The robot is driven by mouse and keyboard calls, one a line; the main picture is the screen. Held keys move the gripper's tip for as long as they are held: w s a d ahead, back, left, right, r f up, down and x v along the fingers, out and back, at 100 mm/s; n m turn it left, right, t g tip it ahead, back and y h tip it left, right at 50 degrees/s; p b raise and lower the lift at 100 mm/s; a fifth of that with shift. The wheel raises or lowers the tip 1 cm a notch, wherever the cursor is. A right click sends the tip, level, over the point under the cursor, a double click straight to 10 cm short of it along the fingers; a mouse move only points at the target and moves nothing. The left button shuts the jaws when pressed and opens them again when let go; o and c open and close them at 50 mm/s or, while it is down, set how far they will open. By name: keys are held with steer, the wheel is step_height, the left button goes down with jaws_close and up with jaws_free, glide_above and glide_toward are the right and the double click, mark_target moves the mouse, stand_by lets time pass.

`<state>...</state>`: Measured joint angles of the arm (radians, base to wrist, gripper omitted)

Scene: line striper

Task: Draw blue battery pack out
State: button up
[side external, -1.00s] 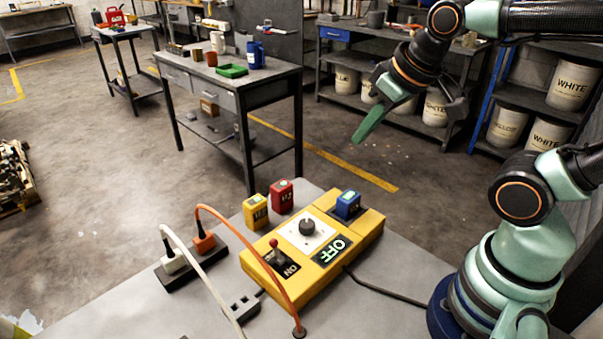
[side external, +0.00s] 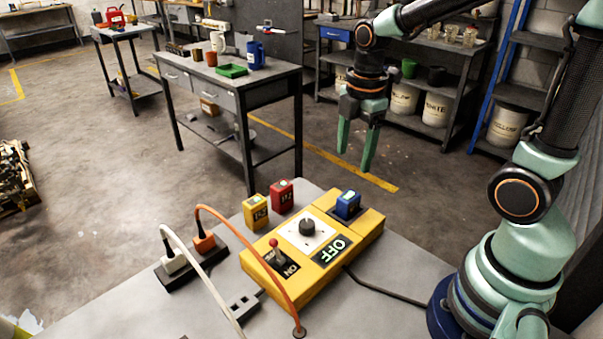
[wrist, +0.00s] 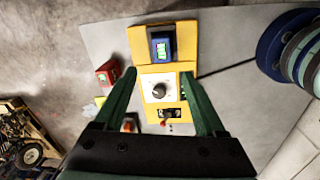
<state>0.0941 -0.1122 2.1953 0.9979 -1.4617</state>
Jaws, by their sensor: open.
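The blue battery pack (side external: 347,205) sits in the far end of the yellow control box (side external: 312,279), with its upper part showing above the box. In the wrist view the blue pack (wrist: 162,46) lies beyond my fingertips, between their lines. My gripper (side external: 355,158) is open and empty, pointing down, well above the box's far end. In the wrist view its two green fingers (wrist: 159,72) frame the box. How deep the pack sits in its bay is hidden.
A yellow pack (side external: 256,211) and a red pack (side external: 281,195) stand beside the box. A black knob, a red-tipped lever and an OFF label are on the box. Orange and white cables run from a power strip (side external: 190,262). The grey table's front is mostly clear.

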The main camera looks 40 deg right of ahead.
mark_target(349, 195)
steer(key=shift+w+d+f+n+g, duration=0.1)
steer(key=shift+f+n, duration=0.3)
steer(key=shift+f, duration=1.5)
steer(key=shift+d+f+n+g, duration=0.1)
steer(key=shift+f+n, duration=0.3)
steer(key=shift+f, duration=1.5)
steer(key=shift+w+d+f+n+g, duration=0.1)
steer(key=shift+f+n, duration=0.3)
steer(key=shift+f, duration=1.5)
jaws_close()
